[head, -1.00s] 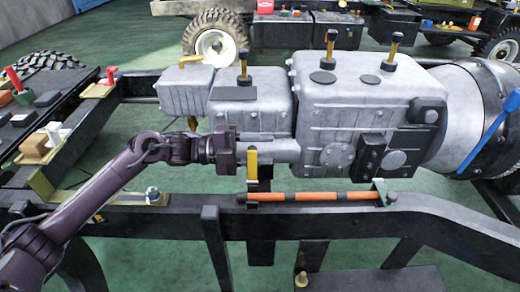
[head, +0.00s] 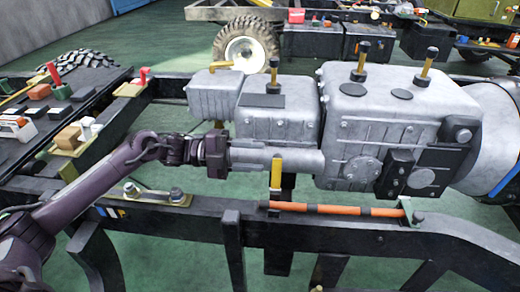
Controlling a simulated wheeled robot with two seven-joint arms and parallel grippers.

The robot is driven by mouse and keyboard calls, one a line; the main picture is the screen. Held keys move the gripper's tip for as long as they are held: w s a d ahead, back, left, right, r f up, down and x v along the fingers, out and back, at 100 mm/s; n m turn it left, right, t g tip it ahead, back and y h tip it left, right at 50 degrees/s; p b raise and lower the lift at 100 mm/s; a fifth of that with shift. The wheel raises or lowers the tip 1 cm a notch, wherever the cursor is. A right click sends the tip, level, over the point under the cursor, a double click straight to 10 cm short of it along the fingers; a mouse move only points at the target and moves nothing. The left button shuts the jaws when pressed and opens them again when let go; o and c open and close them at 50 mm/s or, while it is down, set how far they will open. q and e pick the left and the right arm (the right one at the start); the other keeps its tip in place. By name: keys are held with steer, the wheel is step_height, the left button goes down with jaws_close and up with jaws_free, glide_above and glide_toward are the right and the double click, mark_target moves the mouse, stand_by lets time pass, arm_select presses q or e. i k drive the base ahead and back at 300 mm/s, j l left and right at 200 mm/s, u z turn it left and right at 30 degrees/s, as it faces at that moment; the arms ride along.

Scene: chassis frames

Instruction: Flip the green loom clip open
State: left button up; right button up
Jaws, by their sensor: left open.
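A pale green clip (head: 407,208) sits on the front chassis rail at the right end of an orange loom (head: 335,209) with dark bands. It is small, and I cannot tell whether its flap is open or shut. A yellow upright clip or lever (head: 276,173) stands at the loom's left end. My left gripper (head: 224,153) is open and points right, in front of the grey gearbox and left of the yellow piece. It is apart from the green clip, and nothing shows between its fingers. My right gripper is out of view.
The large grey gearbox (head: 385,115) fills the space behind the loom. The black front rail (head: 330,232) runs across below it, with a bolted strap (head: 150,194) at left. A dark bench (head: 75,90) with loose parts lies at the left.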

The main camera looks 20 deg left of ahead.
mark_target(414, 219)
steer(key=k+j, duration=0.1)
steer(key=k, duration=0.4)
steer(key=k+j, duration=0.1)
steer(key=k, duration=0.4)
